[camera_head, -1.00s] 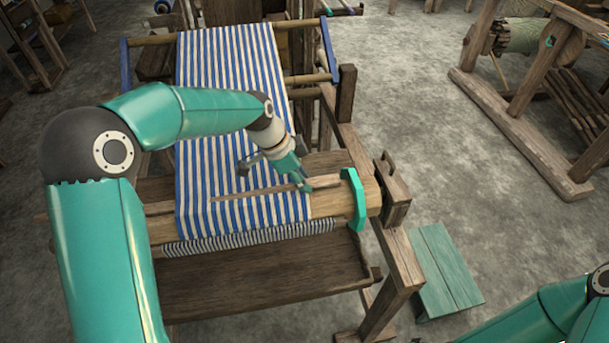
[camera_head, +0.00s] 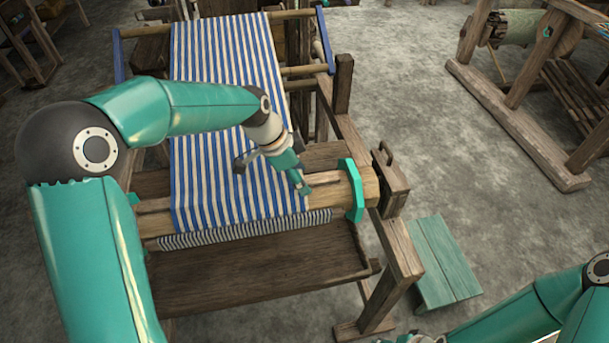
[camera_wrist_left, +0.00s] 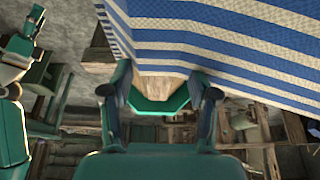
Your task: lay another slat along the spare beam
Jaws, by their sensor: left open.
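The wooden beam (camera_head: 344,198) runs across the front of the loom, with striped blue-and-white cloth (camera_head: 215,105) over its middle. A teal toothed wheel (camera_head: 354,190) is at its right end. A thin slat-like strip (camera_head: 324,183) shows on the beam between cloth and wheel; I cannot tell how far it runs beneath the cloth. My left gripper (camera_head: 272,177) is over the cloth at the beam, its fingers spread. In the left wrist view the open gripper (camera_wrist_left: 164,88) has nothing between its fingers; the wheel (camera_wrist_left: 158,106) and beam end (camera_wrist_left: 155,86) show beyond them. No loose slat is recognisable.
A wooden tray-like board (camera_head: 260,270) lies below the beam. A small wooden box with a handle (camera_head: 390,185) stands right of the wheel. A teal stool (camera_head: 440,262) is on the floor at right.

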